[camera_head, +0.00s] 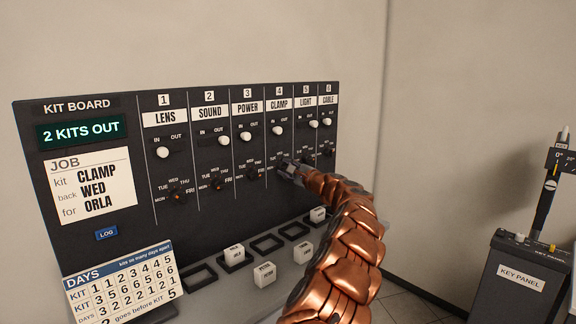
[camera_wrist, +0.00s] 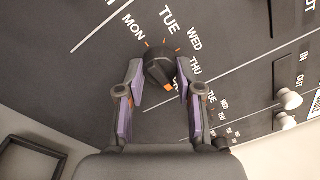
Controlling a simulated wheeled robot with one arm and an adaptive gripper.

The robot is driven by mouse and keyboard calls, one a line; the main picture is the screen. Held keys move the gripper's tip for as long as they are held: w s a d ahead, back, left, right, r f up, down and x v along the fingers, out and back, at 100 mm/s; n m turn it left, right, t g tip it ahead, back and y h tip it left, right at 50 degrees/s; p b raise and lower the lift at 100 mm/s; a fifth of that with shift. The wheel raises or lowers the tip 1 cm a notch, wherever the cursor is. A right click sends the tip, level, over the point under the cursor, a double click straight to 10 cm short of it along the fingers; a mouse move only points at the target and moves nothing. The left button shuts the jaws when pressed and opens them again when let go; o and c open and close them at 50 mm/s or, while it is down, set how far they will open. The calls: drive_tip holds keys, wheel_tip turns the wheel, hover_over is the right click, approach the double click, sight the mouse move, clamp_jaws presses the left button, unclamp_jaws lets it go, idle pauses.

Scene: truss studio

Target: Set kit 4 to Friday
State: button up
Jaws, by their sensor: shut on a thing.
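The kit board (camera_head: 90,230) stands against the wall. Its kit 4 column is headed CLAMP (camera_head: 279,105). In the wrist view the black dial (camera_wrist: 158,65) of kit 4 sits between the two purple-padded fingers of my gripper (camera_wrist: 160,72), which is shut on it. MON, TUE, WED and THU show around the dial; the label after THU is mostly hidden. The dial's orange mark (camera_wrist: 168,88) points down and right, towards that hidden label; I cannot tell whether it lines up exactly. In the head view my gripper (camera_head: 283,163) hides most of this dial.
The job card (camera_head: 92,187) reads CLAMP, WED, ORLA; the display (camera_head: 80,132) reads 2 KITS OUT. Neighbouring dials, such as the POWER dial (camera_head: 253,174), sit close by. Small white blocks (camera_head: 264,274) stand on the ledge below. A key panel (camera_head: 522,278) is at right.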

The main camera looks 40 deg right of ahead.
drive_tip(key=shift+f+m, duration=0.1)
drive_tip(key=shift+m, duration=0.4)
drive_tip(key=o, duration=1.2)
drive_tip(key=shift+c, duration=0.2)
drive_tip(key=shift+s, duration=0.1)
drive_tip(key=s, duration=1.1)
drive_tip(key=shift+s+a+f, duration=0.2)
drive_tip(key=shift+s+a, duration=0.2)
